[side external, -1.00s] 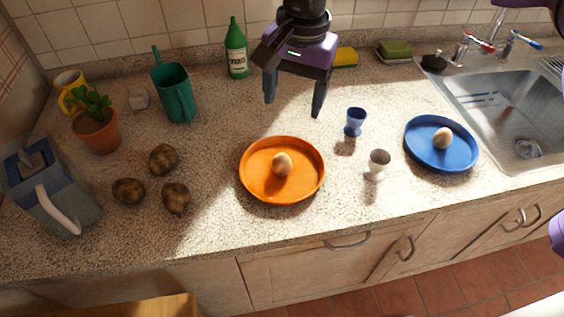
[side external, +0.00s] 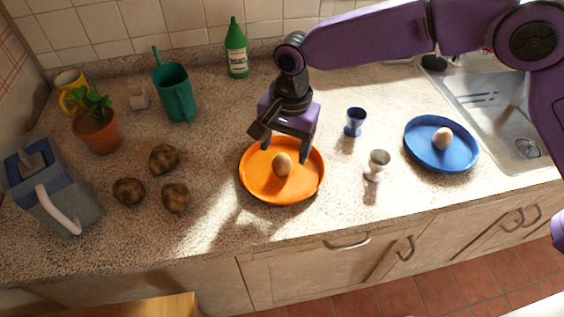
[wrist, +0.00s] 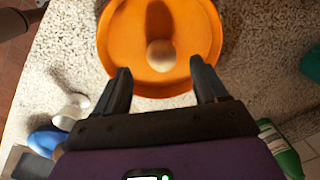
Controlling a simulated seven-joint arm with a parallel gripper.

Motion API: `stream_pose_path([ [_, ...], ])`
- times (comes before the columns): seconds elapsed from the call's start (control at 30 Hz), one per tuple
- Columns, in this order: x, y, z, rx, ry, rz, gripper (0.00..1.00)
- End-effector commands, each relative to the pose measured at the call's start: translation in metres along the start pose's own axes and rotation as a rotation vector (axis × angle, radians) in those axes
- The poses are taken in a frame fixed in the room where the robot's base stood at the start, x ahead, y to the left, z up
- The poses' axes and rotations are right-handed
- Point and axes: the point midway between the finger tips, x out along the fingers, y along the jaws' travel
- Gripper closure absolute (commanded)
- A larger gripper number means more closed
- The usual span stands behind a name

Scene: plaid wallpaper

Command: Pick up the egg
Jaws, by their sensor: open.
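A brown egg (side external: 282,164) lies in the middle of an orange plate (side external: 255,188) on the counter. A second egg (side external: 443,139) lies on a blue plate (side external: 465,160) at the right. My gripper (side external: 283,146) is open and empty, over the back part of the orange plate. In the wrist view, the egg (wrist: 161,55) shows ahead of and between my open fingers (wrist: 158,78), on the orange plate (wrist: 112,45). My fingers do not touch the egg.
A blue egg cup (side external: 355,121) and a silver egg cup (side external: 377,165) stand between the plates. Several potatoes (side external: 163,158), a potted plant (side external: 98,130) and a blue-grey jug (side external: 50,190) are at the left. A green bottle (side external: 236,50) and a green watering can (side external: 175,92) stand at the back.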

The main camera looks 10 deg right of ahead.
Motion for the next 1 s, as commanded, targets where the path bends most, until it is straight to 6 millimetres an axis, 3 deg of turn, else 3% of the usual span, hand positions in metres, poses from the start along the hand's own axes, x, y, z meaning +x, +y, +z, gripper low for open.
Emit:
stream_pose_path([
  [0.33,0.043,-0.001,0.0,0.0,0.0,0.001,0.28],
  [0.67,0.05,-0.001,0.0,-0.001,0.0,-0.001,0.28],
  [0.7,0.05,-0.001,0.0,-0.001,0.0,-0.001,0.35],
  [0.8,0.05,-0.001,0.0,-0.001,0.0,0.0,0.67],
  [1.0,0.05,-0.001,0.0,-0.001,0.0,-0.001,0.68],
])
